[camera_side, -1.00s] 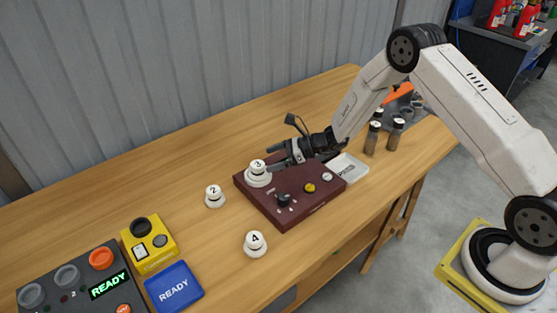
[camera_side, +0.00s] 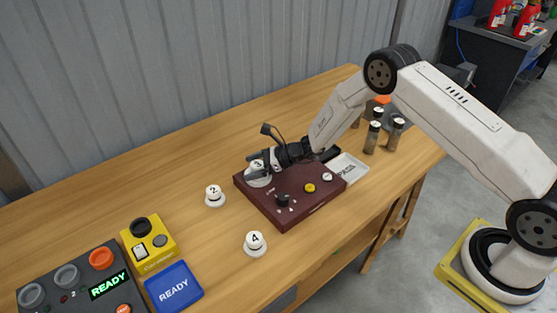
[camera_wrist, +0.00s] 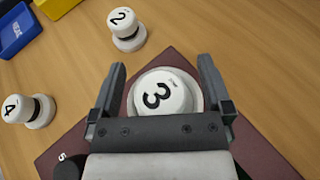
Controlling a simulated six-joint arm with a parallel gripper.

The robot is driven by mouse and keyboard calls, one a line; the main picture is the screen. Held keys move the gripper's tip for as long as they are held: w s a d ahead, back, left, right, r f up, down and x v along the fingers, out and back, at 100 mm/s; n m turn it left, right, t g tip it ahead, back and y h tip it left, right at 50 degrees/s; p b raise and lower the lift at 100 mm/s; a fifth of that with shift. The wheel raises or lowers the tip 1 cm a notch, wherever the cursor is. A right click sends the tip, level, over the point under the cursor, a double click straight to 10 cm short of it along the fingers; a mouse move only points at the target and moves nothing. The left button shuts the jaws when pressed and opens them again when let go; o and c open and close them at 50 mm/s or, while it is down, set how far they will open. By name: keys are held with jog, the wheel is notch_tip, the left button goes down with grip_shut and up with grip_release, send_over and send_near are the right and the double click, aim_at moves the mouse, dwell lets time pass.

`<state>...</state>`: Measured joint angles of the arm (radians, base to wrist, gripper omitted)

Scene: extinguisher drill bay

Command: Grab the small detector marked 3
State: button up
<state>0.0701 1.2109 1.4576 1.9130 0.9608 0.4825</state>
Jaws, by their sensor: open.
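The small white detector marked 3 (camera_side: 257,181) sits on the far left corner of a dark red box (camera_side: 312,200). In the wrist view the detector (camera_wrist: 160,92) lies between the two fingers of my gripper (camera_wrist: 162,82), with its number facing up. My gripper (camera_side: 258,163) is open around the detector, one finger on each side. Small gaps show between the fingers and its cap, so it is not clamped. The fingers hide part of the detector in the side view.
Detector 2 (camera_side: 214,195) and detector 4 (camera_side: 255,243) stand on the wooden table nearby. Knobs (camera_side: 283,200) rise from the red box. A white tray (camera_side: 350,168) and several dark bottles (camera_side: 372,138) are to the right. A yellow device (camera_side: 149,243) and blue READY block (camera_side: 174,287) stand front left.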

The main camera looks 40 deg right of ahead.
aim_at(252, 165)
jog(key=shift+w+a, duration=0.1)
dwell(0.4)
grip_shut()
jog(key=shift+r, duration=0.1)
jog(key=shift+r, duration=0.4)
notch_tip(252, 165, up, 2)
jog(key=shift+r, duration=0.25)
jog(key=s+d+r, duration=0.2)
jog(key=s+r, duration=0.7)
jog(key=s, duration=0.5)
jog(key=shift+r, duration=0.25)
